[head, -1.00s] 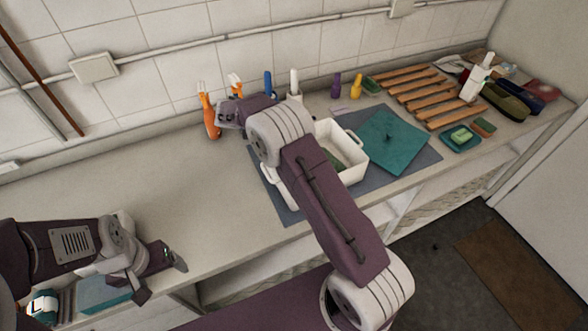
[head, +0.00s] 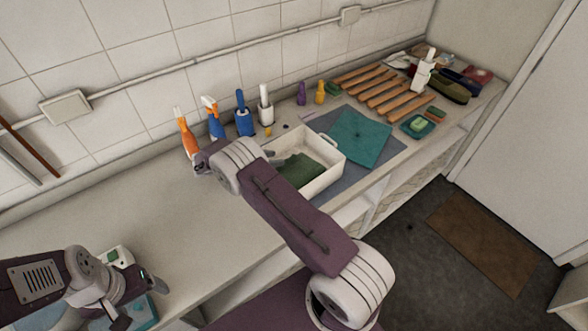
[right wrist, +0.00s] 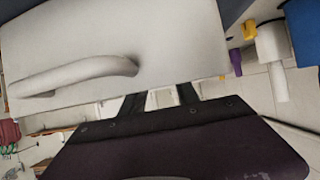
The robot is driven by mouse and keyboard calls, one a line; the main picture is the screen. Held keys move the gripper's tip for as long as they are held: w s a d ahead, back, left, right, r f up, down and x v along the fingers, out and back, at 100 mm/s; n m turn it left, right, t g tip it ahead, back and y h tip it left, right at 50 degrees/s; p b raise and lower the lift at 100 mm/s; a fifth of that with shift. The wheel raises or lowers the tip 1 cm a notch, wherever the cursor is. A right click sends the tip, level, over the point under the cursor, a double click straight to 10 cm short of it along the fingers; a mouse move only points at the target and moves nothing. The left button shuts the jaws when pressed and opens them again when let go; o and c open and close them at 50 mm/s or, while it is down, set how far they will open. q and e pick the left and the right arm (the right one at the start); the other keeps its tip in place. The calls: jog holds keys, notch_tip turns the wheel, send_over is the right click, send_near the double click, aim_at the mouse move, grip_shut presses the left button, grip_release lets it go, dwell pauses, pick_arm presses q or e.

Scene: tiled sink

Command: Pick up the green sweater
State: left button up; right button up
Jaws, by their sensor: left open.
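A dark green folded cloth, seemingly the green sweater (head: 300,171), lies inside the white bin (head: 335,172) on the counter. My right forearm hides the bin's near left part. My right gripper (head: 203,160) is left of the bin, beside the orange spray bottle, with its fingertips unclear in the head view. In the right wrist view its two fingers (right wrist: 160,98) stand apart, close to a large white surface with a handle (right wrist: 75,75), apparently the bin. The sweater does not show there. My left gripper (head: 138,300) is open and empty at the lower left, away from the bin.
An orange spray bottle (head: 187,132), blue bottles (head: 243,120) and a white bottle (head: 265,104) line the wall. A teal cloth (head: 360,135) lies right of the bin on a grey mat (head: 384,160). Wooden slats (head: 380,90) lie beyond. The left counter (head: 130,205) is clear.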

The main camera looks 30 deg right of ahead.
aim_at(289, 157)
jog(key=shift+d, duration=0.35)
jog(key=p+x, duration=0.2)
jog(key=x, duration=0.2)
jog(key=shift+s+d+p, duration=0.15)
jog(key=shift+p, duration=0.2)
jog(key=shift+d+f, duration=0.3)
jog(key=c, duration=0.8)
grip_shut()
notch_tip(289, 157, up, 9)
jog(key=b, duration=0.2)
jog(key=shift+r+b, duration=0.15)
jog(key=shift+b, duration=0.25)
jog(key=shift+r, duration=0.4)
